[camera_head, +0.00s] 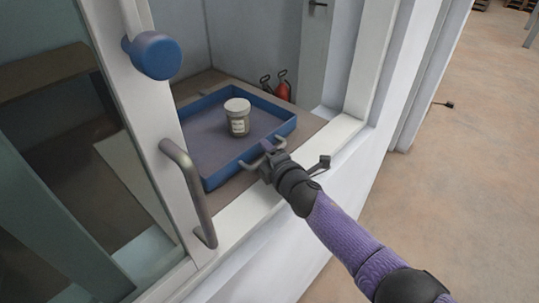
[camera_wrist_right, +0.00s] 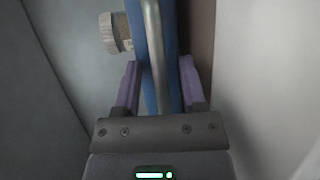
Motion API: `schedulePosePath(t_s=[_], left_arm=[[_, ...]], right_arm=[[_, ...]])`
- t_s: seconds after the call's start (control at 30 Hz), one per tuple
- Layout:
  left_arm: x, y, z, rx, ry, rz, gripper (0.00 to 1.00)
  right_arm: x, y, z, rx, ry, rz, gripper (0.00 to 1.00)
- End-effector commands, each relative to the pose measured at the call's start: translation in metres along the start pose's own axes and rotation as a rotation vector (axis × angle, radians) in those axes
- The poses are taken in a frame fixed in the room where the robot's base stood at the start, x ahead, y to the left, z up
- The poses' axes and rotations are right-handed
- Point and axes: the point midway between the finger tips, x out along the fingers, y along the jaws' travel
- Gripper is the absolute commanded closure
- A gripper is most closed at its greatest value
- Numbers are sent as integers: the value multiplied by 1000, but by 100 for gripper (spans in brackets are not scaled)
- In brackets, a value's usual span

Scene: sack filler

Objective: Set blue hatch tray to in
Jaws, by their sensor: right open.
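The blue hatch tray (camera_head: 222,174) lies on the sill inside the hatch opening, with a metal bar handle (camera_head: 248,165) on its near wall. A white-lidded jar (camera_head: 238,122) stands upright in the tray. My right gripper (camera_head: 268,150) is at the handle, partly covering it. In the right wrist view the purple fingers (camera_wrist_right: 158,85) are apart, one on each side of the handle bar (camera_wrist_right: 154,50), with the blue tray wall (camera_wrist_right: 171,45) behind it. The jar (camera_wrist_right: 118,32) shows sideways at the upper left there. My left gripper is not in view.
A white frame post with a grey grab handle (camera_head: 190,190) and a blue knob (camera_head: 155,56) stands left of the tray. A small dark latch (camera_head: 322,163) is on the sill at right. Red extinguishers (camera_head: 282,88) stand behind. The floor at right is open.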

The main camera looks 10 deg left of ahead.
Motion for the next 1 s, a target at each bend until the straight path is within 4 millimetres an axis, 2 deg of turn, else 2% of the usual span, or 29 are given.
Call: schedulePosePath(t_s=[0.17,0.3,0.5,0.63,1.0], left_arm=[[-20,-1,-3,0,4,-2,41],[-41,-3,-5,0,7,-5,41],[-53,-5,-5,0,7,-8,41],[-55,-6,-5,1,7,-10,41],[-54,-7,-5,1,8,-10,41]], right_arm=[[-20,5,1,1,-1,-1,47],[-52,6,1,-1,0,-1,47],[-90,3,0,0,1,0,47],[-99,1,0,0,1,0,47],[-99,0,0,0,1,1,47]])
